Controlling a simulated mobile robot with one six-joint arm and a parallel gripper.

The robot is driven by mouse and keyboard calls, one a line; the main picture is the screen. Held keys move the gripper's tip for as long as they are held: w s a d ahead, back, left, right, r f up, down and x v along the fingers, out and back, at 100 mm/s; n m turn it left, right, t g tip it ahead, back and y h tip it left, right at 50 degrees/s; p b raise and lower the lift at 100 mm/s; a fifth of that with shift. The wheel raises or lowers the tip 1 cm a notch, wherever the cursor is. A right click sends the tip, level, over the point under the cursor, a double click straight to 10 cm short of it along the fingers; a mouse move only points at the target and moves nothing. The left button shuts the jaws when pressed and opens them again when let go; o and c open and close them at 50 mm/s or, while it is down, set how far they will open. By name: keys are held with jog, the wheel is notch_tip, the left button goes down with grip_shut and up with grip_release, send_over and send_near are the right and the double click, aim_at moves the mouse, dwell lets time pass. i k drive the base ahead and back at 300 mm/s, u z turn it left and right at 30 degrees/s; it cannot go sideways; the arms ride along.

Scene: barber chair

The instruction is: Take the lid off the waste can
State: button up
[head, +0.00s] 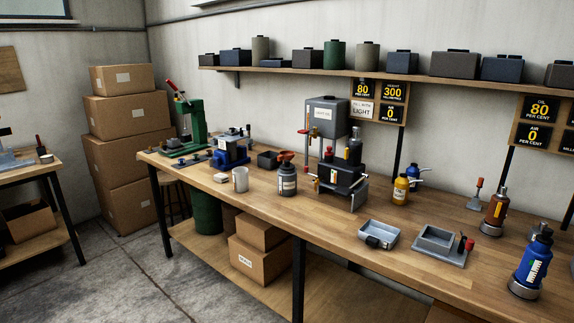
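A dark green drum-like can (207,211) stands under the left part of the workbench. Its top is partly hidden by the bench top, so I cannot tell whether it has a lid. It is the only floor-standing can in view, but nothing marks it as the waste can. On the bench, a dark grey container (287,183) with a white label has a reddish-brown top. A plain light grey mug-like cup (240,179) stands to its left. My gripper is not in view.
The long wooden workbench (330,222) carries a grey-tank machine (327,118), a green press (188,120), bottles and metal trays. Cardboard boxes are stacked at the left (126,147) and under the bench (255,259). Concrete floor (130,275) between the tables is open.

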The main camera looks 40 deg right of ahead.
aim_at(286, 166)
jog(key=z, duration=0.3)
jog(key=i, duration=1.45)
jog(key=u, duration=0.45)
